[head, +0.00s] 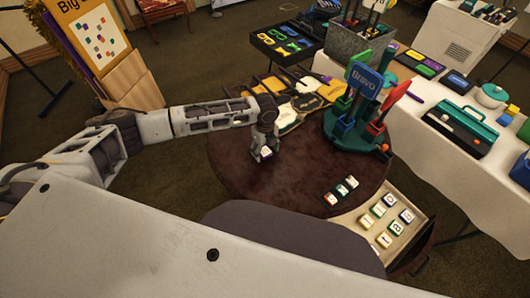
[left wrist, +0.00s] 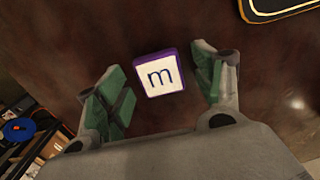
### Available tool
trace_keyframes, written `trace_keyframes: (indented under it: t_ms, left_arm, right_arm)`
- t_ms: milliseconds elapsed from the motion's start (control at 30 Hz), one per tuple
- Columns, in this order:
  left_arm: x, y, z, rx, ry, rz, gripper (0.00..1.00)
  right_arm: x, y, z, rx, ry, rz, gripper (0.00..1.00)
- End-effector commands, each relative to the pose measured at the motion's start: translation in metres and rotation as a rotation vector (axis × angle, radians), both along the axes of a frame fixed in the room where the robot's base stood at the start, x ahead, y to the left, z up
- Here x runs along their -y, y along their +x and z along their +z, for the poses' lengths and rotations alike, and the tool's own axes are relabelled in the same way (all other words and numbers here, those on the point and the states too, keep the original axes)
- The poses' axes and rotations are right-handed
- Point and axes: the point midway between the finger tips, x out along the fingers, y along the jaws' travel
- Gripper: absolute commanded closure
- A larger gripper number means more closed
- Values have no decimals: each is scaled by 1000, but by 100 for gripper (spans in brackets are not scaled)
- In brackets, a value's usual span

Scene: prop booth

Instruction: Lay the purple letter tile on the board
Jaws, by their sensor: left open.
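The purple letter tile (left wrist: 160,74), with a white face and a dark "m", lies face up on the brown round table (head: 235,170). It shows in the left wrist view between my left gripper's green-padded fingers (left wrist: 162,84), with gaps on both sides. In the head view my left gripper (head: 264,148) points down over the table, open, with the tile (head: 266,152) small and partly hidden at its fingertips. A short row of letter tiles (head: 340,190) lies at the table's right front; I cannot tell whether a board is under it. My right gripper is not in view.
A tray (head: 372,248) with several letter tiles sits at the table's front right. A green stand (head: 350,135) with coloured paddles stands at the table's right back. Flat cards or pouches (head: 290,108) lie at the back. The table's left part is clear.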

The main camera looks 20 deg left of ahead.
Motion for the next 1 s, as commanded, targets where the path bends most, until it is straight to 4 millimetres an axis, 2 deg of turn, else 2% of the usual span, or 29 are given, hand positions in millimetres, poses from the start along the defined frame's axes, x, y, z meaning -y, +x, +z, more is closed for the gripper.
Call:
trace_keyframes:
  t_ms: [100,400,500,767,1000]
  left_arm:
    - [0,0,0,0,0,0,35]
    - [0,0,0,0,0,0,73]
    - [0,0,0,0,0,0,77]
    - [0,0,2,0,0,0,77]
    - [1,0,18,1,-2,0,77]
  right_arm:
    - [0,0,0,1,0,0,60]
    - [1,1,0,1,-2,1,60]
    - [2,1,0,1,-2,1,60]
    - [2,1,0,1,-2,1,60]
    - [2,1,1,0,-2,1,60]
